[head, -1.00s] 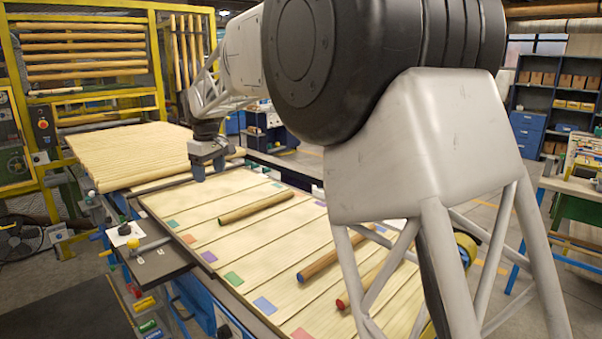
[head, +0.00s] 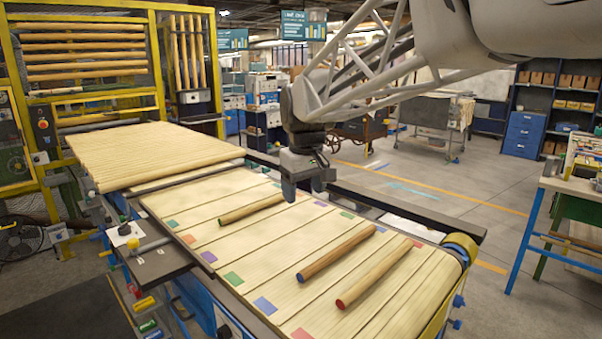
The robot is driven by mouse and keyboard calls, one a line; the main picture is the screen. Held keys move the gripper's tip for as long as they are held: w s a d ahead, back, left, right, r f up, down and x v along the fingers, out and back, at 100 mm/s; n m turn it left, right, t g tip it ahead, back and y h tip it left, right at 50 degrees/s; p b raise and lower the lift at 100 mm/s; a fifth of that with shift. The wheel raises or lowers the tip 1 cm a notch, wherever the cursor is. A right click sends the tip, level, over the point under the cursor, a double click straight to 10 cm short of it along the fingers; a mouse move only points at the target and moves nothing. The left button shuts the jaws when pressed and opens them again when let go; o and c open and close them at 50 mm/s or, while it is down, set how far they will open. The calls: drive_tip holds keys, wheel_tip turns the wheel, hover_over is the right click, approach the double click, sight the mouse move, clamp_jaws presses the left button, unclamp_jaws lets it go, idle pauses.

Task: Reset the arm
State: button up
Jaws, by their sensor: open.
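My gripper (head: 308,190) is in the head view, open and pointing down, with nothing seen between its fingers. It hangs above the far edge of the slatted wooden belt (head: 215,254), just right of the far end of a green-ended wooden rod (head: 251,208). I cannot tell how high it is above the belt. A blue-ended rod (head: 337,254) and a red-ended rod (head: 374,274) lie on the belt farther right, apart from my gripper.
Coloured patches, such as a green one (head: 233,279), mark the belt slats. A stack of rods (head: 150,153) lies on the left. A dark rail (head: 408,216) runs along the belt's far side. A yellow frame (head: 158,60) stands at the back left.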

drive_tip(key=s+d+f+m, duration=0.2)
drive_tip(key=s+d+f, duration=0.2)
drive_tip(key=s, duration=0.6)
drive_tip(key=s+d+f+m, duration=0.2)
drive_tip(key=s+d+f, duration=0.2)
drive_tip(key=s+d, duration=0.4)
drive_tip(key=s+d+f+m+t, duration=0.1)
drive_tip(key=s+d+f+m, duration=0.2)
drive_tip(key=s, duration=1)
wheel_tip(320, 180, down, 2)
drive_tip(key=d, duration=0.2)
drive_tip(key=shift+d+h, duration=0.3)
drive_tip(key=shift+d, duration=0.1)
drive_tip(key=shift+f, duration=0.1)
